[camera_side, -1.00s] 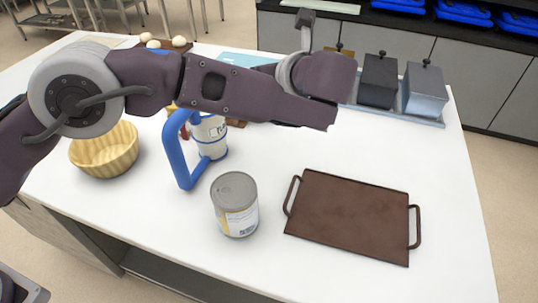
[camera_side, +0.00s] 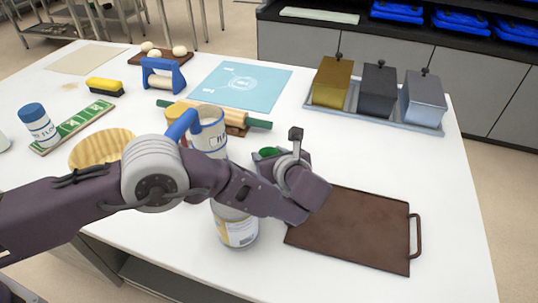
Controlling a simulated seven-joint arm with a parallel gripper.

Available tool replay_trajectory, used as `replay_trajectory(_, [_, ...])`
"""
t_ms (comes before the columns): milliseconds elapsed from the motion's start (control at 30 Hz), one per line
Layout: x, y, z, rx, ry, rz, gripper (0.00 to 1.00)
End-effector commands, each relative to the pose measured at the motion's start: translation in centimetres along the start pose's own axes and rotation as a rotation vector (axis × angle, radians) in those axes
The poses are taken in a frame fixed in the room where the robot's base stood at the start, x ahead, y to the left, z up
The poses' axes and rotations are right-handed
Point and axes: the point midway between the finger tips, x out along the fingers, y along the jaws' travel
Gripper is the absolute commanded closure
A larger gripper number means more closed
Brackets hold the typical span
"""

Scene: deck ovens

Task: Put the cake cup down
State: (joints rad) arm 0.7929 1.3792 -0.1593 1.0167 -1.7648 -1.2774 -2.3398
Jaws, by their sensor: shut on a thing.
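A small green round thing (camera_side: 268,152), which I take for the cake cup, shows at my gripper (camera_side: 264,160), near the middle of the table. Only its top shows; the rest is hidden by the gripper and wrist. My gripper is shut on it, with the fingertips mostly hidden. It appears just left of the brown tray's upper left corner and right of the measuring jug. I cannot tell whether the cup touches the table.
A brown handled tray (camera_side: 365,232) lies at right, partly under my arm in the picture. A tin can (camera_side: 238,232) stands in front, and a blue-handled jug (camera_side: 209,132) behind. A rolling pin (camera_side: 260,123) and lidded canisters (camera_side: 378,85) are farther back.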

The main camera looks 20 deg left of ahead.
Motion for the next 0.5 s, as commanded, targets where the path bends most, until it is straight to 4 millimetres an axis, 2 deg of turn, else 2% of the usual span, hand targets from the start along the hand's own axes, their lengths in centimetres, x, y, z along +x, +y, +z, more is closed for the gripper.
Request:
replay_trajectory(300, [0.18, -0.03, -0.28, -0.001, -0.001, 0.000, 0.92])
replay_trajectory(333, [0.17, -0.04, -0.27, -0.001, -0.001, -0.001, 0.50])
replay_trajectory(433, [0.16, -0.04, -0.25, -0.001, -0.001, -0.001, 0.32])
replay_trajectory(500, [0.16, -0.04, -0.25, -0.001, -0.001, -0.001, 0.32])
